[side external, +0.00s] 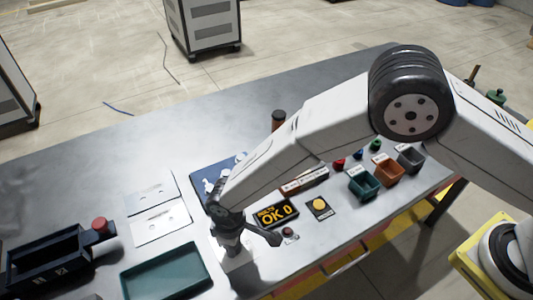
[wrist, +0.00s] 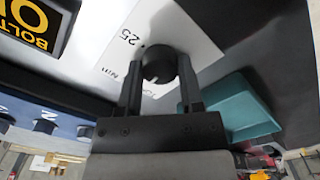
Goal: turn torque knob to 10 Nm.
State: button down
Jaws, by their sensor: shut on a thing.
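The torque knob (wrist: 159,66) is dark and round and sits on a white dial plate (wrist: 190,30) in the wrist view. My gripper (wrist: 160,72) has one finger on each side of the knob and is shut on it. The printed number 25 shows on the plate near the knob. Another mark is partly covered by the left finger, and the pointer's exact setting cannot be read. In the side external view my gripper (side external: 232,248) points down over the dial plate (side external: 238,262) and hides the knob.
A teal tray (side external: 166,272) lies to the left, near a dark bin (side external: 48,262). Small coloured bins (side external: 364,185) stand at the right.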

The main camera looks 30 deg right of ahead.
jog(key=shift+m, duration=0.4)
jog(key=shift+c, duration=1.2)
grip_release()
jog(key=shift+r, duration=0.15)
jog(key=shift+r, duration=3.8)
jog(key=shift+d, duration=0.1)
